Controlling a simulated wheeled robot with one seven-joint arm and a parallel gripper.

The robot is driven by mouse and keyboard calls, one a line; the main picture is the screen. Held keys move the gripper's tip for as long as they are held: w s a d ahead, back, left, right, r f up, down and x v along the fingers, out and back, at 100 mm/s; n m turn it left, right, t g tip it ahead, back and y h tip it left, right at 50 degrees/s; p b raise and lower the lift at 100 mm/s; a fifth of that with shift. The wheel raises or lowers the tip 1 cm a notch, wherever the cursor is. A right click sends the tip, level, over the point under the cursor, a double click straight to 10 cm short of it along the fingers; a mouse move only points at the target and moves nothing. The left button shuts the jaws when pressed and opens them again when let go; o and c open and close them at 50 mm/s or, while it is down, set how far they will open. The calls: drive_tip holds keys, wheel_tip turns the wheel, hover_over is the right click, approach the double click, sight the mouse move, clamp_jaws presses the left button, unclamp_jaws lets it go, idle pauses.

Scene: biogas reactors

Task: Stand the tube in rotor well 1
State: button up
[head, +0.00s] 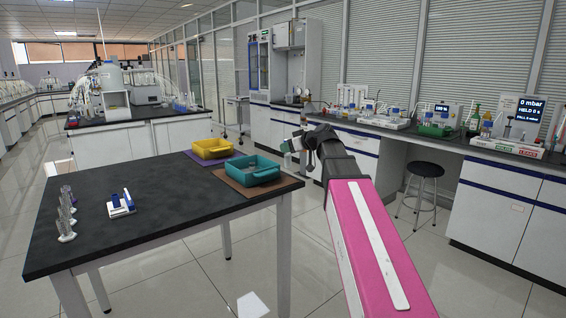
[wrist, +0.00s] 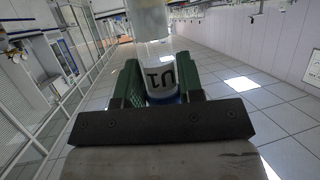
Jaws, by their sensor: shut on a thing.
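The tube (wrist: 158,72) is clear with a blue band at its lower end and a dark label that looks like "U1" upside down. In the wrist view my gripper (wrist: 157,84) is shut on it, with a green pad on either side. In the head view my gripper (head: 291,146) is small and partly hidden by my arm. It is past the right end of the black table, near the right-hand bench. I cannot make out a rotor or its well 1 in either view.
A stool (head: 424,170) stands before the right-hand bench (head: 497,190), which is crowded with equipment. Floor is free between them.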

drive_tip(key=shift+w+a+f, duration=0.1)
drive_tip(key=shift+w+f, duration=0.65)
drive_tip(key=shift+f, duration=0.35)
drive_tip(key=shift+w+a+f, duration=0.1)
drive_tip(key=shift+w+f, duration=0.6)
drive_tip(key=shift+f, duration=0.45)
drive_tip(key=shift+w+a+f, duration=0.1)
drive_tip(key=shift+w+f, duration=0.65)
drive_tip(key=shift+f, duration=0.35)
drive_tip(key=o, duration=0.9)
drive_tip(key=shift+f, duration=0.1)
